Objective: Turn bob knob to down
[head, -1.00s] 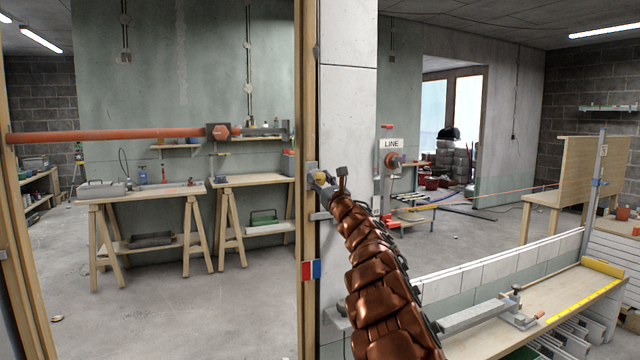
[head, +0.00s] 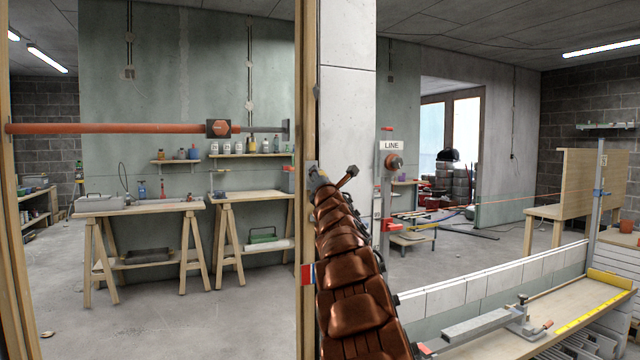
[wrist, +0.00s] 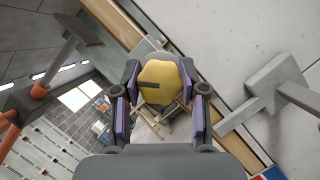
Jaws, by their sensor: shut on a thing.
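The yellow knob (wrist: 161,82) sits between my two finger pads in the wrist view. It is rounded and faceted, with a dark mark on its face that points to the left of that picture. My gripper (wrist: 160,90) is shut on it, with purple pads at its left and right sides. In the head view my gripper (head: 319,180) is at the wooden post by the wall's edge, and my arm hides the knob there.
An orange pipe (head: 110,129) runs across the opening at left. A grey bracket (wrist: 275,90) stands close to the right of my gripper in the wrist view. A bench (head: 560,312) with a clamp lies at lower right. A LINE sign (head: 391,146) stands behind.

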